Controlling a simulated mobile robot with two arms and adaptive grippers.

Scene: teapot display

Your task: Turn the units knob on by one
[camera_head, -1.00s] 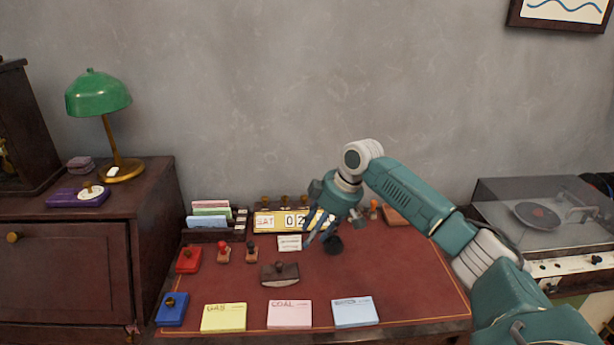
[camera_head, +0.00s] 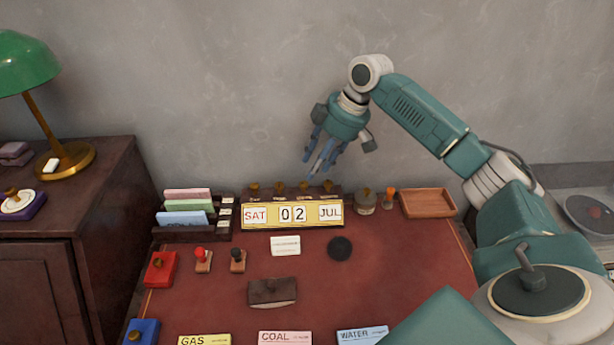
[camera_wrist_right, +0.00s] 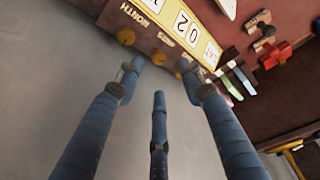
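The yellow desk calendar (camera_head: 266,223) reads SAT 02 JUL on the red desk. A row of brass knobs runs along its top; the units knob (camera_head: 303,187) is third from the left, beside the month knob (camera_head: 328,186). My right gripper (camera_head: 317,174) hangs fingers-down just above and behind these two knobs. In the right wrist view its blue fingers are spread with nothing held, and the units knob (camera_wrist_right: 157,57) shows beyond the gap between them. Whether any finger touches a knob I cannot tell. My left gripper is not in view.
A card rack (camera_head: 190,234) stands left of the calendar. A round pot (camera_head: 365,201), an orange-handled stamp (camera_head: 389,198) and a wooden tray (camera_head: 428,203) stand to its right. The grey wall is close behind.

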